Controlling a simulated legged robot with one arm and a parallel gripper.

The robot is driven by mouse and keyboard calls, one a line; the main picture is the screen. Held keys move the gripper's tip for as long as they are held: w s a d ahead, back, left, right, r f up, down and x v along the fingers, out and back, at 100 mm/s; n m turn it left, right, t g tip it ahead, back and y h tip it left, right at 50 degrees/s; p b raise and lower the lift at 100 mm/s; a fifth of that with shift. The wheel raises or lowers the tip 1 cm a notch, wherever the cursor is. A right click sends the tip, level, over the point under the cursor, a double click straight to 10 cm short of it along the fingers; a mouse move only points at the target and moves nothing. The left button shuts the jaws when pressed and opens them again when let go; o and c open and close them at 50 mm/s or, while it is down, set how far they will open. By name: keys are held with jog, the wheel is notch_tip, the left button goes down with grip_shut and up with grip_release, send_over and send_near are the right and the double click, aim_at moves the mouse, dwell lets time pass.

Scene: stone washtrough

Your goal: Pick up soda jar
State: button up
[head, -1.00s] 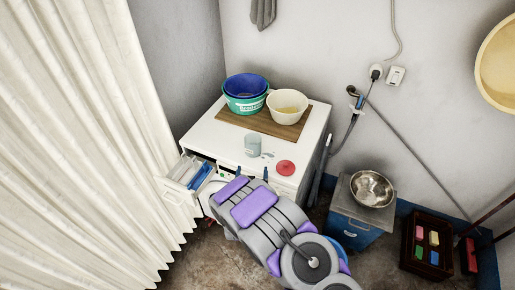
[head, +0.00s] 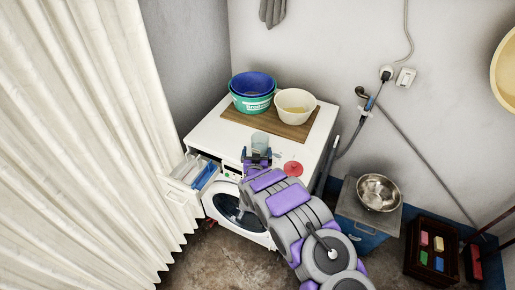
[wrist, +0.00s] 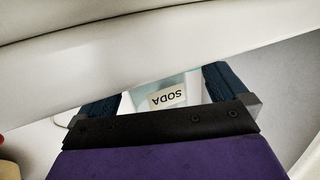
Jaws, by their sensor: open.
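The soda jar (head: 260,141) is a pale, see-through grey-blue jar standing on the white top of the washing machine (head: 207,135), near its front edge. In the wrist view the jar's label (wrist: 168,98) reads SODA upside down. My gripper (head: 257,157) is at the front side of the jar. In the wrist view my gripper (wrist: 160,88) is open, with one dark blue finger on each side of the jar. The lower part of the jar is hidden by my gripper. I cannot tell whether the fingers touch the jar.
A red lid-like disc (head: 293,168) lies right of the jar. Behind, a wooden board (head: 270,122) carries a cream bowl (head: 296,106) and a green basin (head: 252,103) with a blue one inside. An open detergent drawer (head: 186,178) sticks out at the left.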

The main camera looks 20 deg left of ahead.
aim_at(261, 142)
jog(key=shift+w+r, duration=0.1)
jog(key=shift+w, duration=1)
jog(key=shift+w+d+r+b, duration=0.15)
jog(key=shift+w+d+b, duration=0.25)
jog(key=shift+w, duration=0.2)
jog(key=shift+a, duration=0.6)
jog(key=shift+c, duration=0.3)
jog(key=shift+a+f, duration=0.15)
jog(key=shift+f, duration=0.1)
jog(key=shift+c, duration=1.5)
jog(key=shift+d+r, duration=0.2)
jog(key=shift+d, duration=0.35)
jog(key=c, duration=0.6)
jog(key=shift+a, duration=0.15)
jog(key=shift+c, duration=0.2)
